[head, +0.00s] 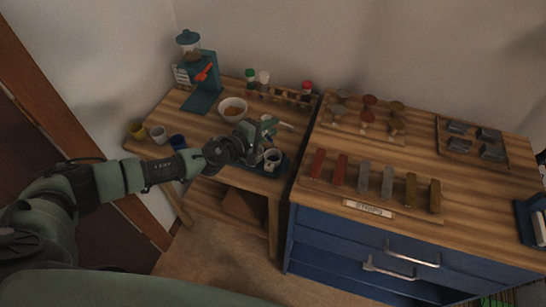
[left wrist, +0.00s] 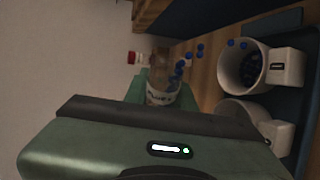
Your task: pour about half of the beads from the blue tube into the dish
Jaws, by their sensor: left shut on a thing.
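My left gripper (head: 258,138) is over the dark blue tray on the left table, shut on a clear tube. In the left wrist view the clear tube (left wrist: 160,92) is tilted, with blue beads inside and at its mouth. Several loose blue beads (left wrist: 200,50) show between the tube and a white cup-like dish with a handle (left wrist: 226,70). Blue beads (left wrist: 252,70) lie inside that dish. A second white handled vessel (left wrist: 232,108) is beside it, its inside mostly hidden. A white vessel (head: 272,155) also shows just below the gripper in the head view. My right gripper is out of view.
A teal grinder (head: 203,75) and a bowl of brown stuff (head: 233,109) stand behind the arm. Several small cups (head: 158,134) line the left edge. A rack with bottles (head: 285,92) is at the back. The right bench holds several coloured strips (head: 364,178).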

